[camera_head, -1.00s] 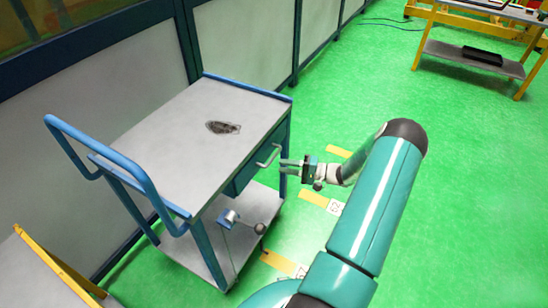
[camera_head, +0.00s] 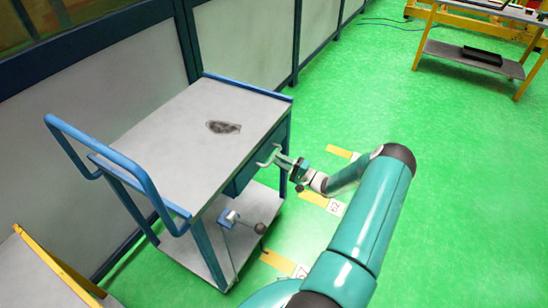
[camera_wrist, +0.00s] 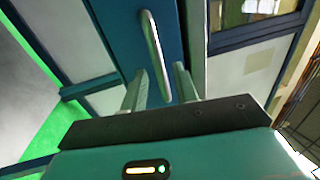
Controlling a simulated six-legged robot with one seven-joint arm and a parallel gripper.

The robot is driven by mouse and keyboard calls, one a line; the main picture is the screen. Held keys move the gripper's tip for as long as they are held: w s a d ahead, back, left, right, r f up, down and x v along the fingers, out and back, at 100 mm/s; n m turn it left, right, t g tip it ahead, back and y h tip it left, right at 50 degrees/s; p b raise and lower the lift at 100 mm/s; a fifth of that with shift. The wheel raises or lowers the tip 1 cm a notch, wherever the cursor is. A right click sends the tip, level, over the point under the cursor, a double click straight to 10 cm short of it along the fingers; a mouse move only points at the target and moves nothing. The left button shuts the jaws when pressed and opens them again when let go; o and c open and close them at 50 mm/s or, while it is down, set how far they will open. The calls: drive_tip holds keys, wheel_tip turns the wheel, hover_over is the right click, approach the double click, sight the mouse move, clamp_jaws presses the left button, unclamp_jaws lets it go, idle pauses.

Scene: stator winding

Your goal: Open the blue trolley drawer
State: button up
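The blue trolley (camera_head: 185,135) stands at the left with a grey top. Its drawer (camera_head: 243,172) is in the side facing my arm and looks shut. The drawer's curved metal handle (camera_head: 268,156) sticks out from the front. My gripper (camera_head: 277,160) is at the handle, fingers pointing at the drawer front. In the wrist view my gripper (camera_wrist: 161,72) is open, and the handle (camera_wrist: 152,45) runs between its two parted fingers. Whether a finger touches the handle I cannot tell. The blue drawer front (camera_wrist: 115,25) fills the space behind the handle.
A dark flat item (camera_head: 222,127) lies on the trolley top. A small clamp-like device with a round knob (camera_head: 259,228) is on the lower shelf (camera_head: 205,255). A wall with windows stands behind the trolley. Green floor (camera_head: 450,200) is free at the right; a yellow-framed table (camera_head: 478,52) is at the far right.

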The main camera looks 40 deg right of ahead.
sight(274, 157)
drive_tip(key=shift+x, duration=1.7)
clamp_jaws()
drive_tip(key=shift+d, duration=0.1)
drive_tip(key=r+v, duration=0.2)
drive_tip(key=v, duration=1.2)
drive_tip(key=s+r+v, duration=0.1)
drive_tip(key=r+v, duration=0.2)
drive_tip(key=v, duration=1.2)
drive_tip(key=shift+r, duration=0.3)
unclamp_jaws()
